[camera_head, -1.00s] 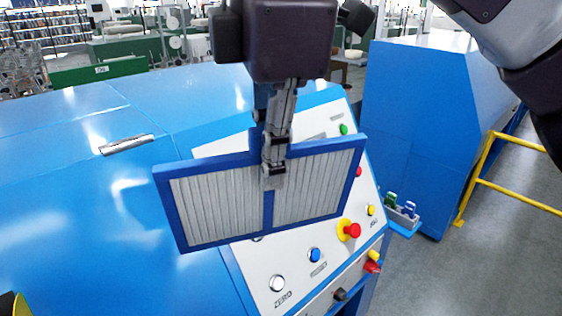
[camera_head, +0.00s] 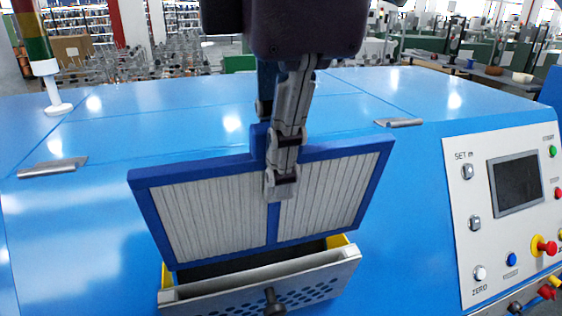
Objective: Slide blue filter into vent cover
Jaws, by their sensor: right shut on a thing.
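My right gripper (camera_head: 282,172) is shut on the top middle of the blue filter (camera_head: 210,211), a blue frame with pleated light-grey panels. The filter hangs tilted in front of the blue machine. My left gripper is not in view.
The blue machine top (camera_head: 200,118) spans the view, with metal handles (camera_head: 55,167) on it. A control panel (camera_head: 508,215) with a screen and buttons is at the right. A signal light post (camera_head: 38,55) stands at the far left.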

